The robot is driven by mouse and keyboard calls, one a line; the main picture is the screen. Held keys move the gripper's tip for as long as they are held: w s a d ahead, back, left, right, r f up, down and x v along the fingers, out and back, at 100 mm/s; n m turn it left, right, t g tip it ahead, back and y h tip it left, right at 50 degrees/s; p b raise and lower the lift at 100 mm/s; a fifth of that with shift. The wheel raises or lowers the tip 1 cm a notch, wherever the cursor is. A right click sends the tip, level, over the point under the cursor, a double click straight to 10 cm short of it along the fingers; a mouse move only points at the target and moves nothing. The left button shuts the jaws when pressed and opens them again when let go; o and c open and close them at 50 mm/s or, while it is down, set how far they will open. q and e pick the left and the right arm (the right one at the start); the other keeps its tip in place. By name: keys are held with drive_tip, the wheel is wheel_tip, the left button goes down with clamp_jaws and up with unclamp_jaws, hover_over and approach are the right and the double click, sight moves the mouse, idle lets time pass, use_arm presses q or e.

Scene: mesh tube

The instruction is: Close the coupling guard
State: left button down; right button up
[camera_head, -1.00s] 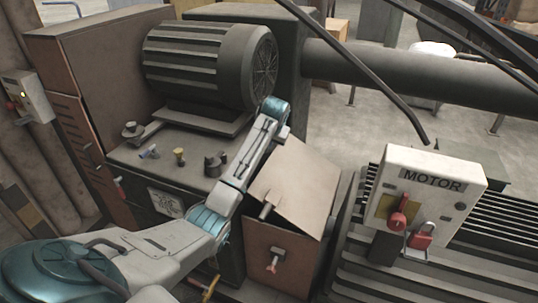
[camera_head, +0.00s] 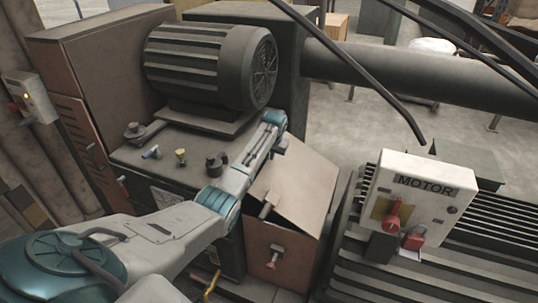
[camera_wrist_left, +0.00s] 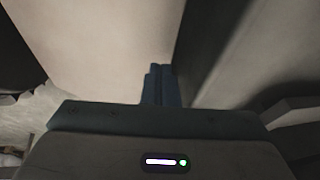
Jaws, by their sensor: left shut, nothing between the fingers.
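The coupling guard looks to be the beige box with a tilted lid (camera_head: 292,185) at the centre of the head view. The lid stands at a slant over the box front (camera_head: 268,262), with a dark gap along its lower edge. A small handle sits on the lid and another on the box front. My left arm reaches over from the left, its wrist at the lid's far left edge. My left gripper (camera_wrist_left: 160,78) shows in the left wrist view, shut and empty, close to a beige surface; I cannot tell if it touches. Its fingertips are hidden in the head view.
A ribbed motor (camera_head: 208,65) stands behind on a dark base, with small fittings (camera_head: 180,157) on its top. A white MOTOR switch box (camera_head: 415,205) with red handles is at right. Black cables (camera_head: 350,72) cross above. A thick pipe (camera_head: 410,80) runs behind.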

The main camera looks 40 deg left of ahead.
use_arm(q)
drive_tip(key=shift+s+a+f, duration=0.15)
drive_tip(key=shift+a+f, duration=0.3)
drive_tip(key=shift+f, duration=0.35)
drive_tip(key=a+f+b, duration=0.1)
drive_tip(key=a+f, duration=0.1)
drive_tip(key=f, duration=0.1)
drive_tip(key=shift+s+f+b, duration=0.2)
drive_tip(key=shift+f+b, duration=0.05)
drive_tip(key=shift+b, duration=0.1)
drive_tip(key=shift+r, duration=0.1)
